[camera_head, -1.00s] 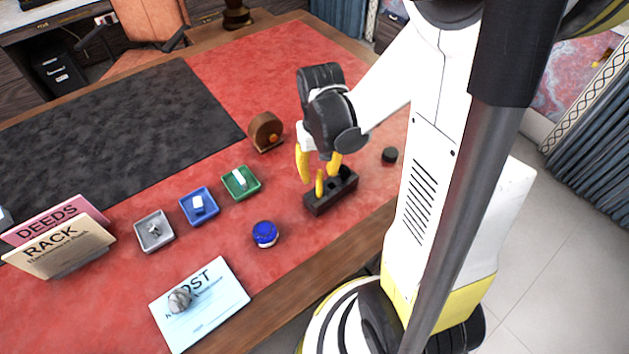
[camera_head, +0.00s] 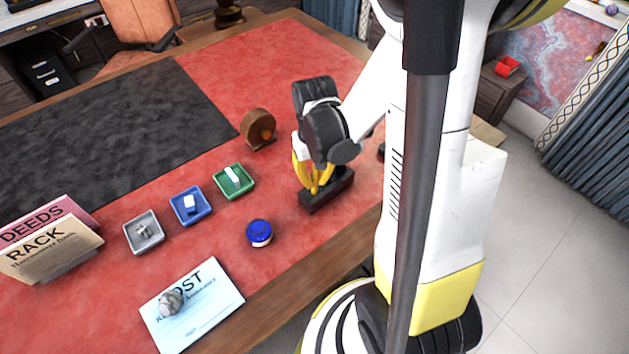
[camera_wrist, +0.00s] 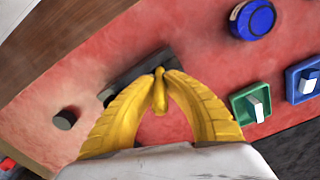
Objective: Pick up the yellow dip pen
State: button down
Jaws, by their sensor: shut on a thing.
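The yellow dip pen (camera_wrist: 159,91) stands in a dark pen stand (camera_head: 328,192) on the red leather desk top. My gripper (camera_head: 314,188) is over the stand, its yellow fingers shut on the pen's upper part. In the wrist view my gripper (camera_wrist: 160,80) has a finger on each side of the pen, with the tips close together. The stand also shows behind the fingers in the wrist view (camera_wrist: 122,84). The pen's lower end is hidden, and in the head view the yellow fingers blend with it.
A blue-lidded jar (camera_head: 259,233) stands left of the stand. Green (camera_head: 234,181), blue (camera_head: 190,205) and grey (camera_head: 143,232) trays, a wooden round object (camera_head: 258,129), a paper sheet (camera_head: 222,293) and card racks (camera_head: 50,245) are further left. A dark round piece (camera_wrist: 66,118) is near the stand.

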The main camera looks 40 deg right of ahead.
jog(key=shift+r, duration=0.15)
notch_tip(320, 180, up, 5)
jog(key=p, duration=0.2)
jog(key=shift+f+p, duration=0.2)
jog(key=shift+p, duration=0.2)
jog(key=s+d+r+p, duration=0.3)
jog(key=s+r, duration=0.3)
jog(key=s, duration=0.5)
jog(key=shift+s+p, duration=0.15)
jog(key=shift+p, duration=0.4)
jog(key=shift+d, duration=0.1)
